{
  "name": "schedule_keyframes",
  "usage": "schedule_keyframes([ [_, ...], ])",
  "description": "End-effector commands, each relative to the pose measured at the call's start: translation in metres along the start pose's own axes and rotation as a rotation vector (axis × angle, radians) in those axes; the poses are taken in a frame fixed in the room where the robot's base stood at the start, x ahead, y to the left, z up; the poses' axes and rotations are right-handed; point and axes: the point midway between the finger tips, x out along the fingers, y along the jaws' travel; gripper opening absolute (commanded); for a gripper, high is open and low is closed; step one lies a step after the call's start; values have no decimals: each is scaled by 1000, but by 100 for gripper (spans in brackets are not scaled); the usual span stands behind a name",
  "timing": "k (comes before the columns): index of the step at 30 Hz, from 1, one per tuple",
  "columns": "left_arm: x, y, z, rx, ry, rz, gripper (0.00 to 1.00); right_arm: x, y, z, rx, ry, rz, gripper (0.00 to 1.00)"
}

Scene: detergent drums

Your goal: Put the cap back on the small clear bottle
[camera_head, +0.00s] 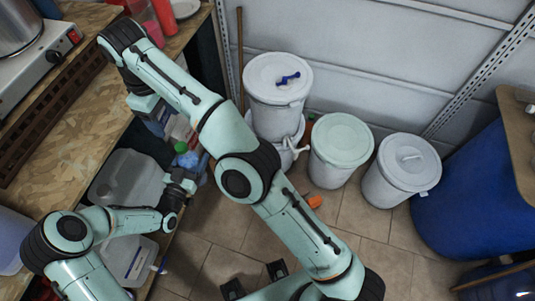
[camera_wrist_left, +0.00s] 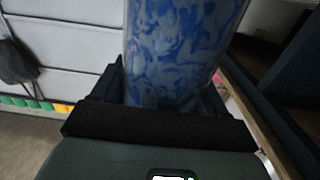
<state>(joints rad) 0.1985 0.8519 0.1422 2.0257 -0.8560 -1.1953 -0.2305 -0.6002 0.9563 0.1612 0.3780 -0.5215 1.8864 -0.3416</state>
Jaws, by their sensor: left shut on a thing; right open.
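My left gripper (camera_head: 190,173) is at the right edge of the wooden bench and is shut on a bluish see-through bottle (camera_wrist_left: 185,45). In the left wrist view the bottle stands between the jaws with a mottled blue pattern; its top is out of that view. In the head view only a small bluish part (camera_head: 194,158) shows by the jaws. My right gripper (camera_head: 152,112) is open above the bench, farther back and to the left, partly hidden under its own wrist. I cannot make out a loose cap or the bottle's mouth. A green cap (camera_head: 180,147) shows beside the left gripper.
Large clear jugs (camera_head: 128,180) crowd the bench (camera_head: 75,150) near my left arm. A hot plate (camera_head: 45,58) with a pot stands at the back left. White drums (camera_head: 341,150) stand on the floor by the wall, with a blue barrel (camera_head: 478,190) at right. Tiled floor is open in front.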

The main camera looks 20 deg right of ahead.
Motion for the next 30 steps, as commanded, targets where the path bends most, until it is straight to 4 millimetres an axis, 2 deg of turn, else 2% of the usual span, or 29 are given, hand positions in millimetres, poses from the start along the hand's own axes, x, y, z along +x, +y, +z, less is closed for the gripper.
schedule_keyframes([
  [4, 1, 0, -2, 1, 4, 0, 0, 10, 7, -4, 12, 16, 5, 64],
  [8, 1, 0, -2, 1, 4, 0, 0, 36, 26, -15, 49, 67, 15, 64],
  [13, 1, 0, -2, 1, 4, 0, 0, 92, 57, -29, 140, 180, 14, 64],
  [18, 1, 0, -2, 1, 4, 0, 0, 149, 83, -27, 266, 305, -9, 64],
  [23, 1, 0, -2, 1, 4, 0, 0, 199, 101, -10, 416, 419, -41, 64],
  [26, 1, 0, -2, 1, 4, 0, 0, 227, 110, 8, 523, 488, -60, 64],
  [29, 1, 0, -2, 1, 4, 0, 0, 274, 106, 38, 629, 499, -97, 64],
  [30, 1, 0, -2, 1, 4, 0, 0, 304, 96, 57, 661, 467, -124, 64],
])
